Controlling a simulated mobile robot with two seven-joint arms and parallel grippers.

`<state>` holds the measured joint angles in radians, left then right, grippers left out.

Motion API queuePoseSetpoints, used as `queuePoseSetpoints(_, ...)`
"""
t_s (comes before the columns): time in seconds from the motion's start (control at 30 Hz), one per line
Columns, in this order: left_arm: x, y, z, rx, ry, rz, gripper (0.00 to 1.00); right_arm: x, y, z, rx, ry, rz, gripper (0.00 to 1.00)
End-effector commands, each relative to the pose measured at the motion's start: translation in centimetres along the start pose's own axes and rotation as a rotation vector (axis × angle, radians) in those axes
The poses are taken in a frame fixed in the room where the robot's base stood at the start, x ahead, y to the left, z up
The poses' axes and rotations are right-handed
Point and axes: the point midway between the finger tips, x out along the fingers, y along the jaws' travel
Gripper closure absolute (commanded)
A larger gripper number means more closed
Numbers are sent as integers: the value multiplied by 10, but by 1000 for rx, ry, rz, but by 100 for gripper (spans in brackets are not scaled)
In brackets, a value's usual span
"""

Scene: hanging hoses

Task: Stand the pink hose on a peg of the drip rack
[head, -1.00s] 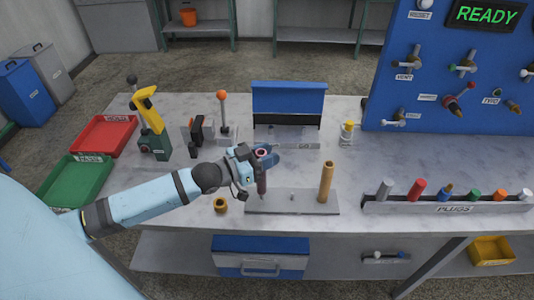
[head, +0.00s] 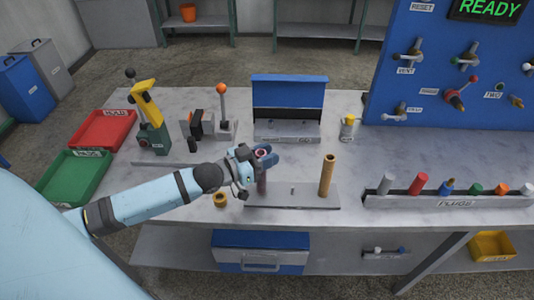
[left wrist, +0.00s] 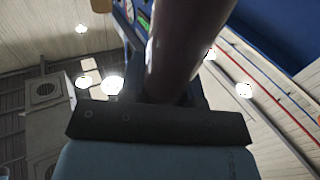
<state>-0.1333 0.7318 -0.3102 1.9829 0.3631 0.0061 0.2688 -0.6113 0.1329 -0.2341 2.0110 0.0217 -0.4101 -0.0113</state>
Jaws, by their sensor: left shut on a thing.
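The pink hose (head: 262,184) is a dark pinkish tube, upright at the left end of the drip rack (head: 310,202), a flat grey plate. My left gripper (head: 265,157) is shut on its upper part; the open rim shows between the fingers. The hose also fills the middle of the left wrist view (left wrist: 185,45). I cannot tell whether its lower end is around a peg or just above the plate. A short bare peg (head: 292,191) stands mid-rack. A tan hose (head: 327,176) stands upright at the rack's right end. My right gripper is out of view.
A yellow ring (head: 220,200) lies left of the rack. A plug holder (head: 450,201) with several coloured plugs is to the right. A blue-backed stand (head: 288,105) is behind. Red (head: 102,129) and green (head: 72,176) trays lie at the left.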

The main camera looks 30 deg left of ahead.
Motion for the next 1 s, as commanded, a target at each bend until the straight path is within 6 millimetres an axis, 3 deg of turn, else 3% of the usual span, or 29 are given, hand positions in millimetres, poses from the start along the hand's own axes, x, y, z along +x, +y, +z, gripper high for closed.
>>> queuePoseSetpoints(0.43,0,0,12,0,0,0,100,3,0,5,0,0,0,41)
queuePoseSetpoints(0.47,0,0,11,0,0,0,65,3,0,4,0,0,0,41)
queuePoseSetpoints(0.57,0,0,11,0,0,0,42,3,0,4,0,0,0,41)
queuePoseSetpoints(0.87,-1,0,11,0,-1,0,40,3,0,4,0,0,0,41)
queuePoseSetpoints(1.0,-10,0,12,-1,-3,0,40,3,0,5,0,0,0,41)
